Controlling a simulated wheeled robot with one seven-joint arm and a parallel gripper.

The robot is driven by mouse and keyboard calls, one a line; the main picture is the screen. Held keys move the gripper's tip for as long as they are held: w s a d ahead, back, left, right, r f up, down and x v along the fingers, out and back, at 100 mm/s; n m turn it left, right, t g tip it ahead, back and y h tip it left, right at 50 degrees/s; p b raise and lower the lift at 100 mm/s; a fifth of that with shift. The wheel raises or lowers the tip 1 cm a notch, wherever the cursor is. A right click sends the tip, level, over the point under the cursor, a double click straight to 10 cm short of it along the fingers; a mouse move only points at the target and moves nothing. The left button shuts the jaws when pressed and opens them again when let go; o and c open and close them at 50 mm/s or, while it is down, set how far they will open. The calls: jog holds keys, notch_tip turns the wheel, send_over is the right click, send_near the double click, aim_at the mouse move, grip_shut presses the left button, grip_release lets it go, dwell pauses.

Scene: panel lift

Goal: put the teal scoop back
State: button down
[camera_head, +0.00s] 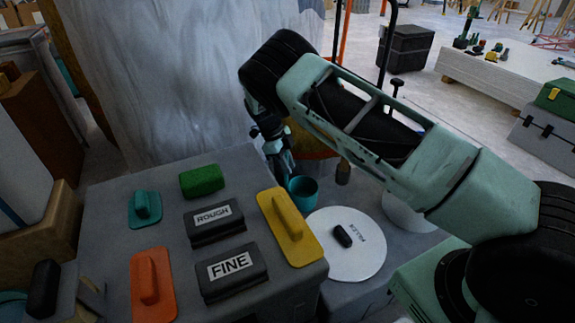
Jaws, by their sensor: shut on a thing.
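The teal scoop (303,192) is a small round teal cup near the picture's middle, just beyond the far right corner of the grey worktop. My gripper (286,172) reaches down to the left side of the scoop and is shut on it. The exact grip point, and any handle, are hidden by the fingers and the dark wrist. The scoop hangs close to the white round lid (352,262), marked FILLER with a black knob, and appears up and left of it. I cannot tell whether they touch.
The grey worktop (110,255) holds a yellow float (288,226), an orange float (152,285), a teal float (145,208), a green block (202,181), and black blocks marked ROUGH (213,220) and FINE (231,272). A pale round thing (405,214) sits partly behind my arm. Draped sheeting (180,80) hangs behind.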

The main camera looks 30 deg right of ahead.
jog(key=shift+f, duration=0.1)
jog(key=c, duration=1.3)
grip_release()
